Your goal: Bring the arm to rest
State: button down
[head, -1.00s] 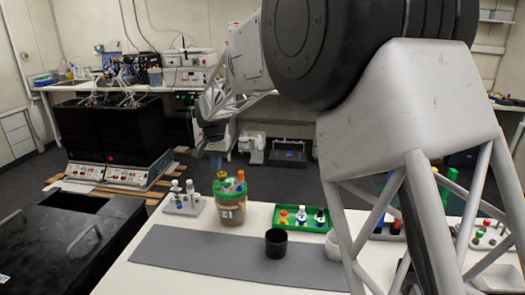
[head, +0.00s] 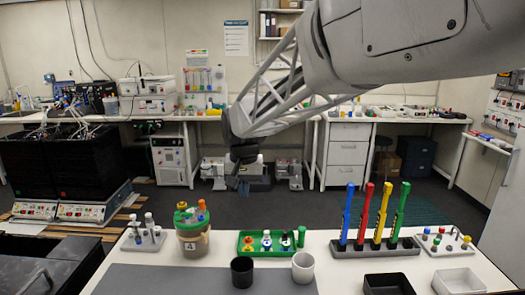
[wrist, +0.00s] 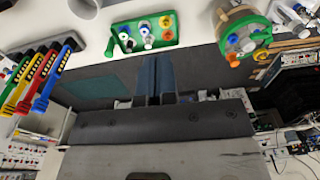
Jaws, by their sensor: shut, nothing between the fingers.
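My gripper (head: 243,184) hangs in the air beyond the far edge of the white table in the head view, with its fingers pointing down. It is seen small there, behind the green tray and to the right of the jar. In the wrist view the two dark fingers (wrist: 155,78) lie side by side, closed together with nothing between them. My arm reaches across the upper right of the head view to the gripper. Nothing touches the gripper.
The white table (head: 335,265) carries a lidded jar (head: 193,240), a green tray (head: 285,249), black and white cups (head: 242,272), a rack of coloured pipettes (head: 375,247) and a grey mat (head: 150,281). Open floor lies behind the table, before the back benches.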

jog(key=s+d+f, duration=0.1)
jog(key=s+d, duration=0.6)
jog(key=s, duration=0.3)
jog(key=s+d+f+t, duration=0.1)
jog(key=s+d+f, duration=0.1)
jog(key=s+d, duration=0.6)
jog(key=s+d+f, duration=0.2)
jog(key=s+d, duration=0.6)
jog(key=s, duration=0.6)
jog(key=shift+s+d+t+h, duration=0.2)
jog(key=shift+s+t+h, duration=0.05)
jog(key=shift+t+h, duration=0.05)
